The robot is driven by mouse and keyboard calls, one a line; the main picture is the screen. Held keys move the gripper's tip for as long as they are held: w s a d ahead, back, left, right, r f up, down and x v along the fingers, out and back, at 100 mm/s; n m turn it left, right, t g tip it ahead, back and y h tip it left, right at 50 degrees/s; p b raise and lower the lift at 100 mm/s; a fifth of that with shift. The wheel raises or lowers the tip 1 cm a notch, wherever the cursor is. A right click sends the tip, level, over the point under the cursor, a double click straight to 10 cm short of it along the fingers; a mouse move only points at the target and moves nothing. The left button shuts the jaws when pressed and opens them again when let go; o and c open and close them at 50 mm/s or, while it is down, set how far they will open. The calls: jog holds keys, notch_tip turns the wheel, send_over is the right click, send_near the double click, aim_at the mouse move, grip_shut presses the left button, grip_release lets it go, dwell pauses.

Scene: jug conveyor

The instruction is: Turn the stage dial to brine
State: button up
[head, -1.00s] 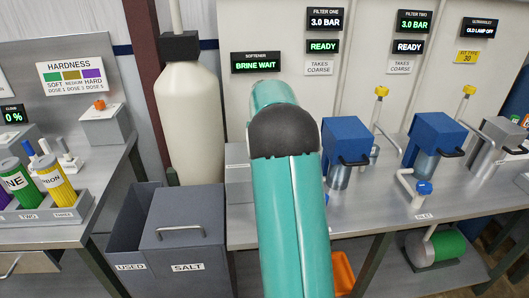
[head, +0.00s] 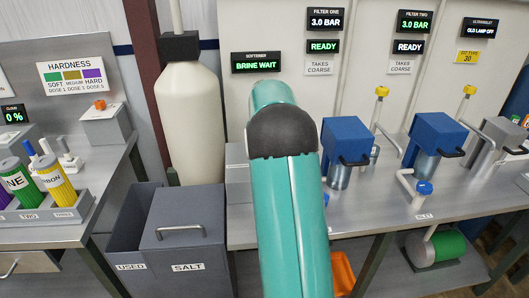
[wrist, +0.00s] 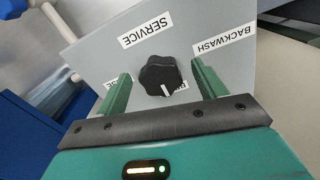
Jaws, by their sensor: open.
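The stage dial (wrist: 160,74) is a black knob with a white pointer mark on a grey panel (wrist: 120,60). The pointer faces the bottom of the wrist view. Upside-down labels on the panel read SERVICE (wrist: 146,29) and BACKWASH (wrist: 224,40). Two more labels by the knob are partly hidden by the knob and a finger, and I cannot read them fully. My gripper (wrist: 163,86) is open, with one green finger on each side of the knob, apart from it in the picture. In the head view my arm hides the dial and gripper.
The softener display (head: 256,62) reads BRINE WAIT. Blue filter housings (head: 346,138) stand on the metal bench right of my arm. A cream tank (head: 192,125) and a grey salt bin (head: 184,225) are to the left.

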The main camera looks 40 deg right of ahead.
jog(key=shift+r, duration=0.1)
notch_tip(320, 180, up, 14)
dwell(0.5)
jog(key=shift+f, duration=0.2)
